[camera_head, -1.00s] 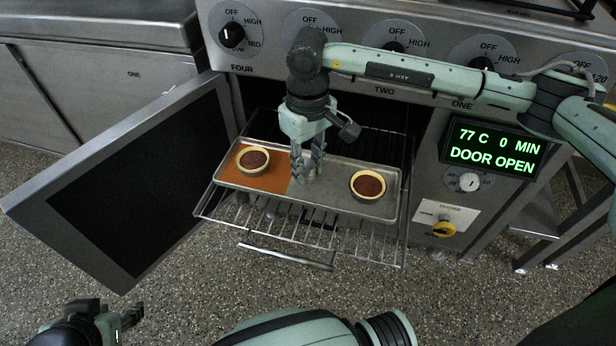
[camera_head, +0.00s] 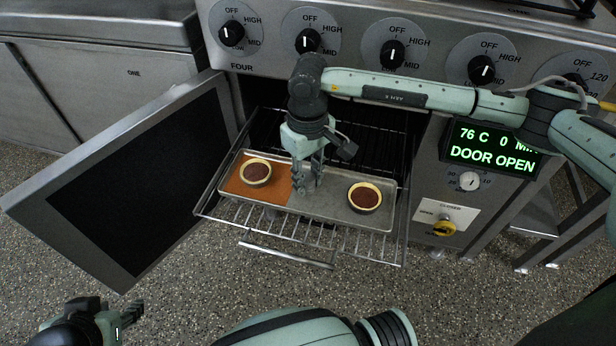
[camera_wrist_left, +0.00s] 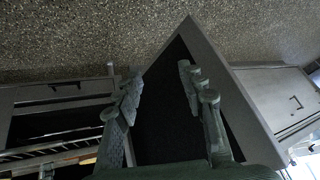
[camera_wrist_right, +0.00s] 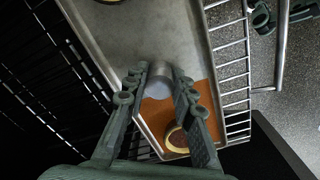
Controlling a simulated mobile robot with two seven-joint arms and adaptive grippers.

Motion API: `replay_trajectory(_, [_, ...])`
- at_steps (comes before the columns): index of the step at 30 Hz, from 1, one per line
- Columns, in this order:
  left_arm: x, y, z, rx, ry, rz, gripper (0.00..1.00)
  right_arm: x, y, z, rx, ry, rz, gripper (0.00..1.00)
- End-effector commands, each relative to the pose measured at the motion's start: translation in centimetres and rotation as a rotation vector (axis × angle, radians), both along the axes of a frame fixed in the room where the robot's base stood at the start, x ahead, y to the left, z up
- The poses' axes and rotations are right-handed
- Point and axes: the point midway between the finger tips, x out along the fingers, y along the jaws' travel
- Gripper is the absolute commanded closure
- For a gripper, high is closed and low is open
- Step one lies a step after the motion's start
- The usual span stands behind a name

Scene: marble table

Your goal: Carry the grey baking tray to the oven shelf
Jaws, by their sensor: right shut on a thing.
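The grey baking tray (camera_head: 332,203) lies level over the pulled-out wire oven shelf (camera_head: 404,235). I cannot tell whether it rests on the wires or hangs just above. It bears an orange mat (camera_head: 278,188), one tart (camera_head: 256,173) on the mat and another tart (camera_head: 364,198) on bare metal at the right. My right gripper (camera_head: 308,188) points down and is shut on the tray's upright grey post, which shows in the right wrist view (camera_wrist_right: 160,76). My left gripper (camera_head: 138,320) is open and empty at the lower left, away from the oven; its fingers stand apart in the left wrist view (camera_wrist_left: 158,95).
The oven door (camera_head: 130,190) stands open to the left of the shelf. The oven display (camera_head: 493,147) reads DOOR OPEN. Control knobs (camera_head: 392,54) line the panel above my right arm. A shelf handle (camera_head: 285,257) juts out in front. The speckled floor in front is clear.

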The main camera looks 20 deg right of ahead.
Motion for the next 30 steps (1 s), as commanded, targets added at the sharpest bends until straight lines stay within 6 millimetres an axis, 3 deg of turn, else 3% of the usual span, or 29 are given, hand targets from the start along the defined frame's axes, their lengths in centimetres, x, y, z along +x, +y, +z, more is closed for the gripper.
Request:
replay_trajectory(8, [0.6, -0.6, 0.2, -0.012, -0.029, -0.01, 0.6, 0.1, 0.0, 0.0, 0.001, -0.003, 0.0, 1.0])
replay_trajectory(9, [0.7, -0.7, 0.3, -0.014, -0.033, -0.011, 0.6, 0.0, 0.0, -0.1, 0.0, 0.0, 0.0, 0.7])
replay_trajectory(13, [0.7, -0.8, 0.3, -0.017, -0.036, -0.012, 0.6, 0.0, 0.0, -0.1, 0.0, 0.0, 0.0, 0.54])
replay_trajectory(25, [0.4, -0.6, 0.4, -0.014, -0.018, -0.007, 0.6, 0.0, 0.0, 0.1, 0.0, 0.0, 0.0, 0.54])
replay_trajectory(28, [-0.8, 0.6, 0.1, 0.011, 0.043, 0.017, 0.6, 0.0, 0.0, 0.4, 0.0, 0.0, 0.0, 0.54])
replay_trajectory(30, [-0.7, 0.4, -0.1, 0.009, 0.036, 0.014, 0.6, 0.2, 0.0, 2.0, 0.0, -0.006, 0.0, 0.54])
